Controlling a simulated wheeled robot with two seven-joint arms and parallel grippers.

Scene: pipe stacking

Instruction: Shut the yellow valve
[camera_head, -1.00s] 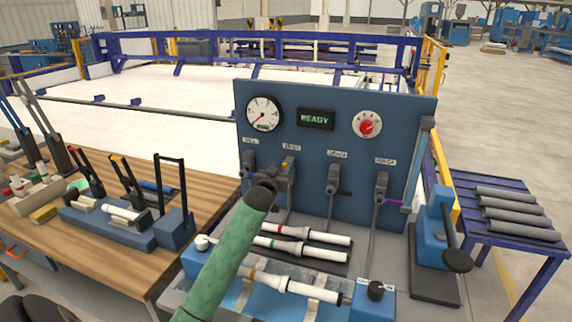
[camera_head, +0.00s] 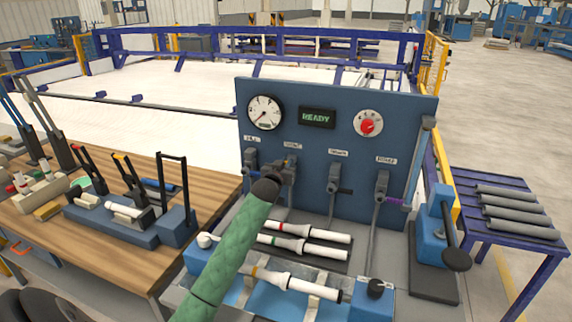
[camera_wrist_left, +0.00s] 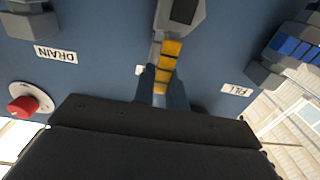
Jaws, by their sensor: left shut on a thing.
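The yellow valve's handle (camera_wrist_left: 171,48) shows in the left wrist view as a yellow-banded lever on the blue panel, between the DRAIN and FILL labels. My left gripper (camera_wrist_left: 162,86) is shut on this handle, with one dark finger on each side. In the head view, my left gripper (camera_head: 287,168) is at the second valve from the left, at the end of my green-sleeved arm. There the gripper hides most of the yellow handle. I cannot tell the valve's exact turn angle. My right gripper is not in view.
The blue panel (camera_head: 300,90) carries a gauge (camera_head: 265,112), a READY display (camera_head: 317,117), a red knob (camera_head: 368,124) and neighbouring grey valves (camera_head: 335,180). White pipes (camera_head: 310,233) lie below. A blue lever press (camera_head: 438,230) stands right; a wooden bench (camera_head: 140,265) stands left.

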